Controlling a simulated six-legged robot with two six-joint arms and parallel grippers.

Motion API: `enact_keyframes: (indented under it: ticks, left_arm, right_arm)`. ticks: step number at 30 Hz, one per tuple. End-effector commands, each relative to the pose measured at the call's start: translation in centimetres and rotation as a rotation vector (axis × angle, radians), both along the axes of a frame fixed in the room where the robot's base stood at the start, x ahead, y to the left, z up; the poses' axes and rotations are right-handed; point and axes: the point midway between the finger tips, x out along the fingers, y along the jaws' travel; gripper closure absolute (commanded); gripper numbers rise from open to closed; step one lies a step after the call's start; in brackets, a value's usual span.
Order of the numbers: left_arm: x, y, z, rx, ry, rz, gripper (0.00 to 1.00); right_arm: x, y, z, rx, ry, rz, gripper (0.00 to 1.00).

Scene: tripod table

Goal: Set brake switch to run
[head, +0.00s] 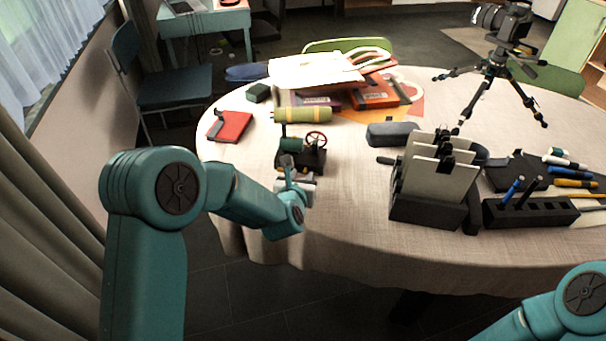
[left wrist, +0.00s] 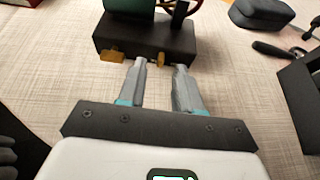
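A small machine with a dark base (head: 315,161), a green cylinder (head: 291,145) and a red-rimmed wheel (head: 316,139) stands on the near left of the table. In the left wrist view its dark base (left wrist: 150,38) has two small brass-coloured parts on the near face, one at left (left wrist: 112,55) and one nearer the middle (left wrist: 161,59). I cannot tell which is the brake switch or how it is set. My left gripper (left wrist: 160,68) is open and empty, its fingertips close to the base and either side of the middle brass part. Contact is unclear. My right gripper is out of view.
A green-yellow cylinder (head: 303,115) and a red book (head: 230,126) lie behind the machine. A dark case (head: 392,133) and a black rack with pale panels (head: 428,210) stand to its right. Bare tablecloth (head: 350,215) lies between machine and rack.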

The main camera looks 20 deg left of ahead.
Motion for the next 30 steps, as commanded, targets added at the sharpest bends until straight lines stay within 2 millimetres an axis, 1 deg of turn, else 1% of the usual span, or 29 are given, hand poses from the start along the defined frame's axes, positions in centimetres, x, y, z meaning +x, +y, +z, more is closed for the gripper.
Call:
enact_keyframes:
  ticks: [3,6,14,17,18,30]
  left_arm:
    - [1.1,0.0,-0.5,0.0,0.001,-0.001,0.66]
    - [1.6,0.0,-0.7,0.001,-0.001,-0.001,0.66]
    - [1.6,0.0,-0.7,0.001,0.0,-0.001,0.66]
    - [1.6,0.0,-0.7,0.001,0.0,-0.001,0.95]
    - [1.6,0.0,-0.7,0.001,0.0,-0.001,1.0]
    - [1.6,0.0,-0.7,0.001,0.0,-0.001,1.0]
  right_arm:
    - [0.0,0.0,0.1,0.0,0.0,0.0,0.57]
    - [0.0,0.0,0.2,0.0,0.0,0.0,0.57]
    - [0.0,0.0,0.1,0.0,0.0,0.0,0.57]
    - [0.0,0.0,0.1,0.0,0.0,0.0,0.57]
    - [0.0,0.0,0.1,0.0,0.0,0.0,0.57]
    - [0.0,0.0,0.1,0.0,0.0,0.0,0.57]
